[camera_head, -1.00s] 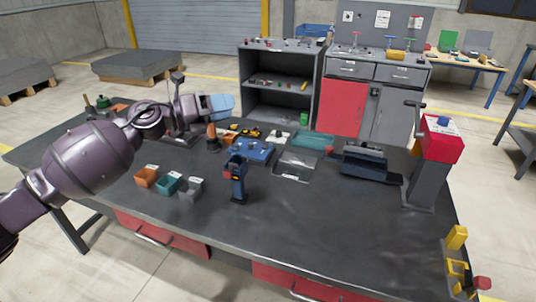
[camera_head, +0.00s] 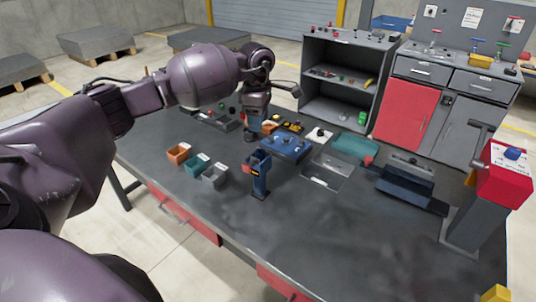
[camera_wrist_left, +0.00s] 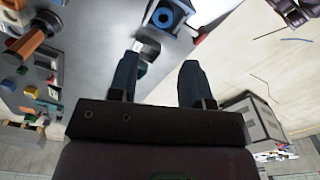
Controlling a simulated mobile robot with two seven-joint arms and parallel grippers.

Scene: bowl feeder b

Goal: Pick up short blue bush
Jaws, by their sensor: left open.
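My left gripper (camera_head: 257,108) hangs over the back left of the workbench, partly hidden by its own wrist. In the left wrist view its two dark fingers (camera_wrist_left: 160,60) are apart, with nothing clearly held between them. A blue tray (camera_head: 300,153) with small parts lies to the right of the gripper in the head view. I cannot tell for certain which small part is the short blue bush.
A clear tray (camera_head: 327,172), a dark vise-like device (camera_head: 410,180) and a red-topped post (camera_head: 503,178) are to the right. The front bench surface is clear.

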